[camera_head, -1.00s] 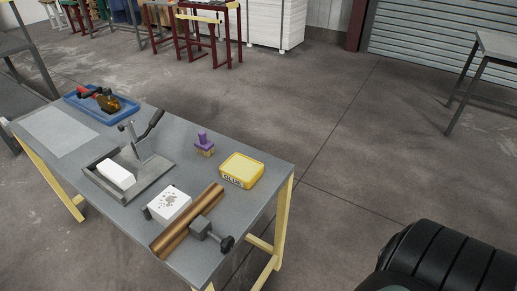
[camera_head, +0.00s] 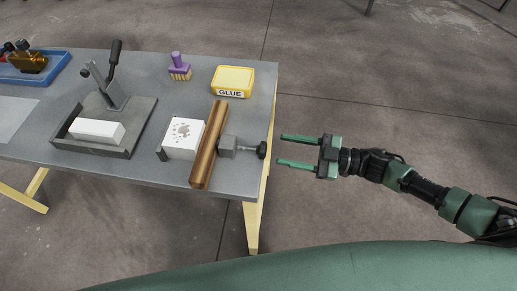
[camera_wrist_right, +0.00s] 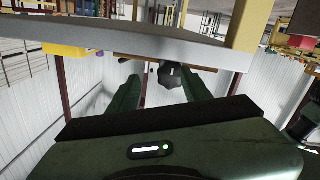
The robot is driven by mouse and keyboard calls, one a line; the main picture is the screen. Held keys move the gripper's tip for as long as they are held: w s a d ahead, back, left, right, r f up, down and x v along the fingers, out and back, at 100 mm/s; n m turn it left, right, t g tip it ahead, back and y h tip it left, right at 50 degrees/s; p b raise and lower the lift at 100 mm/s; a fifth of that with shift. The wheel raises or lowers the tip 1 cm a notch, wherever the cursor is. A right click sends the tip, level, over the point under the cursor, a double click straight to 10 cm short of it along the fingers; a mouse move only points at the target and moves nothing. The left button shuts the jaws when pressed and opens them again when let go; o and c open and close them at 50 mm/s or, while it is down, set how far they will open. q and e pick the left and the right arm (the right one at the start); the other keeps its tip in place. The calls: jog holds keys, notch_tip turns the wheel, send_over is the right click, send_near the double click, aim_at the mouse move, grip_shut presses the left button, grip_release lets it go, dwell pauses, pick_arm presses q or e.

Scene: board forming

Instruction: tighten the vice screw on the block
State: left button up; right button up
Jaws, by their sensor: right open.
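The vice screw (camera_head: 256,150) with its dark knob sticks out to the right from a grey vice body (camera_head: 227,147) near the table's right edge. A brown bar (camera_head: 209,145) lies between the vice body and the white block (camera_head: 184,138), which has grey marks on top. My right gripper (camera_head: 281,149) is open and empty, its two green fingers pointing left at the knob, with a small gap between. My left gripper is not in view.
The grey table (camera_head: 150,180) also bears a yellow glue box (camera_head: 232,81), a purple-handled brush (camera_head: 178,65), a lever press (camera_head: 105,120) with a white block (camera_head: 97,132), and a blue tray (camera_head: 35,75). The floor right of the table is clear.

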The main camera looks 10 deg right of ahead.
aim_at(259, 149)
jog(key=shift+n+g+y, duration=0.3)
jog(key=shift+n+g, duration=0.1)
jog(key=shift+g, duration=0.1)
jog(key=a, duration=0.2)
jog(key=a+r+p, duration=0.1)
jog(key=a, duration=0.4)
jog(key=shift+w+r, duration=0.25)
jog(key=shift+w, duration=0.05)
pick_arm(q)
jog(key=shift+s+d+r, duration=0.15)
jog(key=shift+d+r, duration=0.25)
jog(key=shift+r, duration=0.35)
pick_arm(e)
jog(key=shift+w+a+f, duration=0.1)
jog(key=shift+a, duration=0.3)
grip_shut()
pick_arm(q)
jog(key=shift+p, duration=0.3)
